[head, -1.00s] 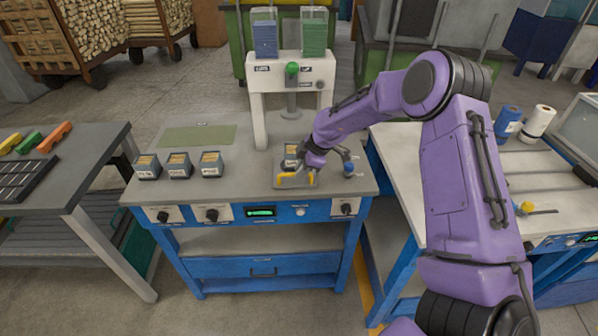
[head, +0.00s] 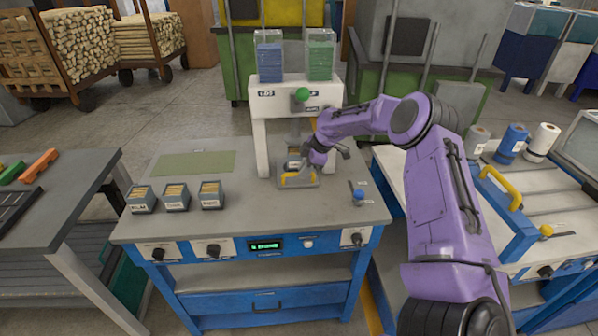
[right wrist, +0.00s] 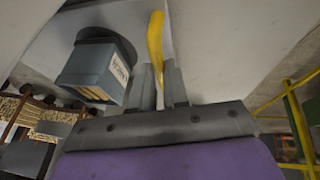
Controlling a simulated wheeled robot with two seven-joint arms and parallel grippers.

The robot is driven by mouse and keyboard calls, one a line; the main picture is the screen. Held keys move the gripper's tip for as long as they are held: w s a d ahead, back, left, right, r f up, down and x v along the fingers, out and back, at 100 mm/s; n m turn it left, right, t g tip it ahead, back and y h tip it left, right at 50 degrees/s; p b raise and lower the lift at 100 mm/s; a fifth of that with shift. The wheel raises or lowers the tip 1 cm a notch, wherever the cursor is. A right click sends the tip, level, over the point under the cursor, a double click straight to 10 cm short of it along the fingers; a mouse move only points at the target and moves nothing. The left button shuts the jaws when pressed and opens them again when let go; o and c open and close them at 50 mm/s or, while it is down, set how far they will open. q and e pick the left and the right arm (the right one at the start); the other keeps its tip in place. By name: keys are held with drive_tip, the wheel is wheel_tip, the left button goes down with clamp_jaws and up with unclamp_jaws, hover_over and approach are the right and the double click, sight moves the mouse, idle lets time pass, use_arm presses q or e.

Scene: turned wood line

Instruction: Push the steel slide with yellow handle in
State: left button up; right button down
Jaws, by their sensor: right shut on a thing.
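The steel slide (head: 305,184) lies under the white press on the bench, with its yellow handle (head: 291,179) at the front. A grey-blue box (head: 293,161) sits on the slide, between the press posts. My right gripper (right wrist: 162,88) is shut on the yellow handle (right wrist: 155,38), which stands between its two fingers in the right wrist view. The box also shows there (right wrist: 92,70), left of the fingers, on a dark round spot. In the head view my right wrist partly covers the slide's right side. My left gripper is not in view.
The white press (head: 296,95) stands over the slide with its ram above the box. Several grey boxes (head: 176,198) stand at the bench's left. A small blue-knobbed lever (head: 359,195) is right of the slide.

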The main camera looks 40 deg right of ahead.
drive_tip(key=shift+w+d+r, duration=0.1)
drive_tip(key=shift+d+r, duration=0.05)
drive_tip(key=c, duration=1.1)
unclamp_jaws()
drive_tip(key=shift+w+d+f, duration=0.1)
drive_tip(key=shift+w+f, duration=0.05)
drive_tip(key=shift+f, duration=0.05)
drive_tip(key=b+v, duration=0.1)
drive_tip(key=v, duration=0.9)
drive_tip(key=shift+r+b, duration=0.2)
drive_tip(key=shift+b, duration=0.2)
drive_tip(key=shift+r, duration=0.15)
